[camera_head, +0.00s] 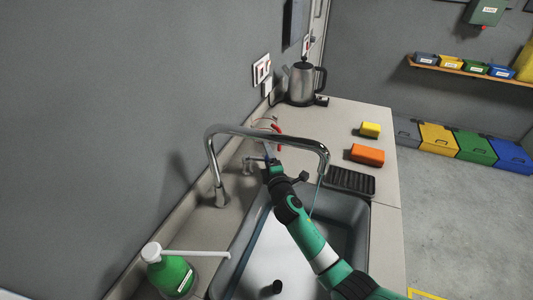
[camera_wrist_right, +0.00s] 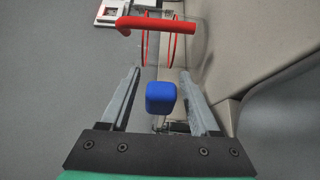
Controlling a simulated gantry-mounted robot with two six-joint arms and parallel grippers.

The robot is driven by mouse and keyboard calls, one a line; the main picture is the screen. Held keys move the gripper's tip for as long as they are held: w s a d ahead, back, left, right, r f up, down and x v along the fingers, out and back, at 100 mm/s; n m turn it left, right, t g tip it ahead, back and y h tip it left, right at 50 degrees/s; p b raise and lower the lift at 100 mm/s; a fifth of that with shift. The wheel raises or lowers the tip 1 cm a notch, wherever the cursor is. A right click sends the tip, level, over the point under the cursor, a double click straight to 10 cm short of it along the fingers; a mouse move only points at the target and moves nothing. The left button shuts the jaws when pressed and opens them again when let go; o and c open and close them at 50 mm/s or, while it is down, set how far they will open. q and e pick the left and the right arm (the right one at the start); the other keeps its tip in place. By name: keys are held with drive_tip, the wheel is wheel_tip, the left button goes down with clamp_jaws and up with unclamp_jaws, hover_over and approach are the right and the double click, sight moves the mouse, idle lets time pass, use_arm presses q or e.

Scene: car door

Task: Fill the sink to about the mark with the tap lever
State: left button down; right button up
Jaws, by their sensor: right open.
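The chrome tap (camera_head: 265,131) arches over the sink (camera_head: 365,222) from the wall side. A thin bluish streak, which looks like water, drops from its spout into the basin. My right gripper (camera_head: 265,157) is behind the spout, by a small metal fitting near the wall. In the wrist view my right gripper (camera_wrist_right: 165,90) is open, with a blue block-shaped knob (camera_wrist_right: 160,98) between its fingers and gaps on both sides. A red handle (camera_wrist_right: 155,25) lies beyond the fingertips. The water level and any mark are unclear; my arm covers part of the basin. My left gripper is out of view.
A green soap bottle (camera_head: 170,276) with a long white nozzle stands at the sink's near left. Wall sockets (camera_head: 262,69) are at left.

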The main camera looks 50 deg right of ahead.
drive_tip(key=shift+s+a+r+p, duration=0.15)
drive_tip(key=shift+s+a+p, duration=0.05)
drive_tip(key=shift+s+p, duration=0.15)
drive_tip(key=p+v, duration=0.2)
drive_tip(key=v, duration=0.4)
drive_tip(key=shift+s+a, duration=0.25)
drive_tip(key=shift+a, duration=0.05)
drive_tip(key=shift+d+p, duration=0.1)
drive_tip(key=shift+p, duration=0.2)
